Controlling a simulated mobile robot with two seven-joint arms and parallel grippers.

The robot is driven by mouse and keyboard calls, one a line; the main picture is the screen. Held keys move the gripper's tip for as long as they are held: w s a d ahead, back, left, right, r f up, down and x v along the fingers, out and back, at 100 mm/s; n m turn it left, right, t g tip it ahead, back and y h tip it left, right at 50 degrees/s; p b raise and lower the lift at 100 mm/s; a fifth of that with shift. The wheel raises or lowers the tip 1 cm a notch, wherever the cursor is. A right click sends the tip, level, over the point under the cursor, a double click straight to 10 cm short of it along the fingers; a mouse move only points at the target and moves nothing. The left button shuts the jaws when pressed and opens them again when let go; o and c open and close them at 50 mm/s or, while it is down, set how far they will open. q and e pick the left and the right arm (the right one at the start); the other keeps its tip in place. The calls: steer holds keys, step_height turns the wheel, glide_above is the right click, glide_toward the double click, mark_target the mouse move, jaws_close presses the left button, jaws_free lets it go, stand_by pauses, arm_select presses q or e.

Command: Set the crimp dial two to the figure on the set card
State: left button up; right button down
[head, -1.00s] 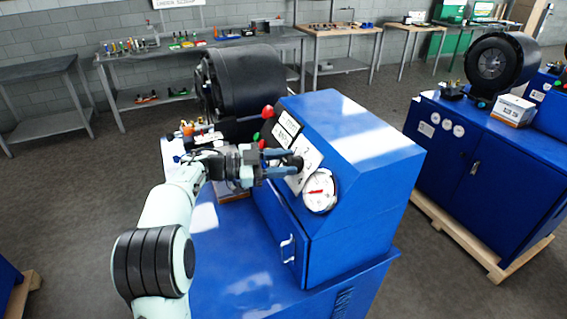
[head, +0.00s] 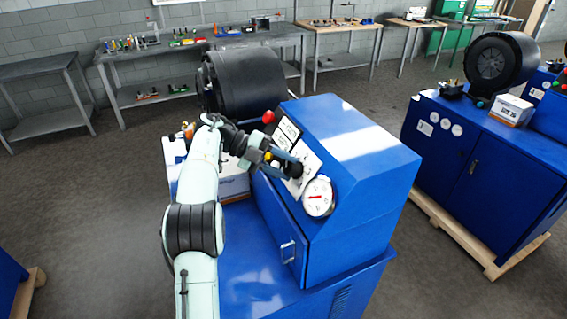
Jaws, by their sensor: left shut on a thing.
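The crimper is a blue cabinet (head: 370,165) with a sloped front panel. A black crimp dial (head: 295,171) sits on a white plate (head: 309,161) on that panel. My left gripper (head: 293,168) reaches in from the left and is shut on the dial, its fingers hiding part of the dial and plate. The dial's pointer and figures are too small to read. A white card with dark print (head: 288,131) is above the plate; I cannot read it or tell if it is the set card. My right gripper is not in view.
A round white gauge with a red needle (head: 318,198) is just below the dial. A red button (head: 268,117) is at the panel's upper left. A big black drum (head: 245,82) stands behind. A second blue machine (head: 480,160) stands right, across a floor gap.

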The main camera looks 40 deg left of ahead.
arm_select(q)
steer(key=shift+w+r+m+g+y, duration=0.1)
steer(key=shift+m+g+y, duration=0.25)
steer(key=shift+m, duration=0.55)
steer(key=m+g+y, duration=0.1)
steer(key=m, duration=0.1)
steer(key=shift+m, duration=0.3)
steer(key=shift+d+r+m+g+y, duration=0.15)
steer(key=shift+m+g+y, duration=0.2)
steer(key=shift+m+y, duration=0.55)
steer(key=m+y, duration=0.1)
steer(key=m, duration=0.1)
steer(key=shift+d+m, duration=0.1)
steer(key=shift+m, duration=0.2)
steer(key=shift+m+g+y+b, duration=0.3)
steer(key=shift+m+y, duration=0.45)
steer(key=shift+m, duration=0.35)
steer(key=shift+d+m+y+b, duration=0.15)
steer(key=shift+m+y+b, duration=0.15)
steer(key=shift+m+y, duration=0.25)
steer(key=shift+d+r+m+t+y+b, duration=0.1)
steer(key=shift+m+t+y+b, duration=0.5)
steer(key=shift+m+y+b, duration=1.05)
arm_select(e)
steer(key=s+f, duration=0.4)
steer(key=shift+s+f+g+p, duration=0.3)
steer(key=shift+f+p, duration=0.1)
arm_select(q)
steer(key=shift+m+h, duration=0.3)
